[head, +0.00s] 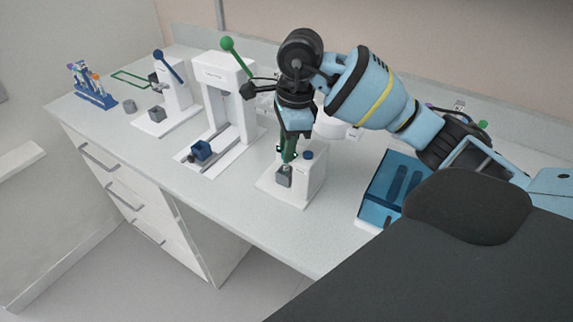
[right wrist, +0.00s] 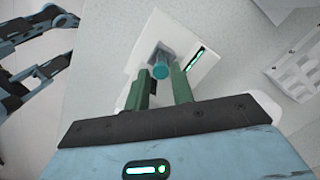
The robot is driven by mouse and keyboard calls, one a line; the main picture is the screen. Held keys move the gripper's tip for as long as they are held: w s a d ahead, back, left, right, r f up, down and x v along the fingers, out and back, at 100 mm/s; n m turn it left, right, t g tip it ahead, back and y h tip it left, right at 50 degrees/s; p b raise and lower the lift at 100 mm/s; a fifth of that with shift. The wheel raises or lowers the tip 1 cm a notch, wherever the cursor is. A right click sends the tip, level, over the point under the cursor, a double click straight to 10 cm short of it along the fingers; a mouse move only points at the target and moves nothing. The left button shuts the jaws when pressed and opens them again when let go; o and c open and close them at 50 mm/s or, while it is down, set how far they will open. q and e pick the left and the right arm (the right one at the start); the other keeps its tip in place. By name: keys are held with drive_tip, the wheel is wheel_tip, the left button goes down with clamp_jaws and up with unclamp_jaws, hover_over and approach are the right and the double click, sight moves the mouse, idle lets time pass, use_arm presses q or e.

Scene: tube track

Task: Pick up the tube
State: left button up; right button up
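The tube (right wrist: 160,69) shows in the right wrist view as a teal-capped end standing up from a grey holder on a white device (head: 303,178). My right gripper (right wrist: 159,78) is open, with its two green fingers apart on either side of the tube's cap and a gap at each side. In the head view the right gripper (head: 288,152) points down over the white device. The tube itself is hidden there behind the gripper.
Left of the device stand a white press (head: 225,95) with a green lever and a smaller white stand (head: 177,100) with a blue lever. A blue rack (head: 93,97) with tubes is at the far left. A blue box (head: 378,200) stands close on the right.

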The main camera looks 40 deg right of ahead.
drive_tip(key=shift+w+a+f, duration=0.1)
drive_tip(key=shift+f, duration=1.25)
drive_tip(key=shift+c, duration=0.3)
drive_tip(key=c, duration=0.4)
drive_tip(key=shift+r, duration=0.1)
wheel_tip(320, 180, up, 10)
drive_tip(key=shift+f, duration=0.1)
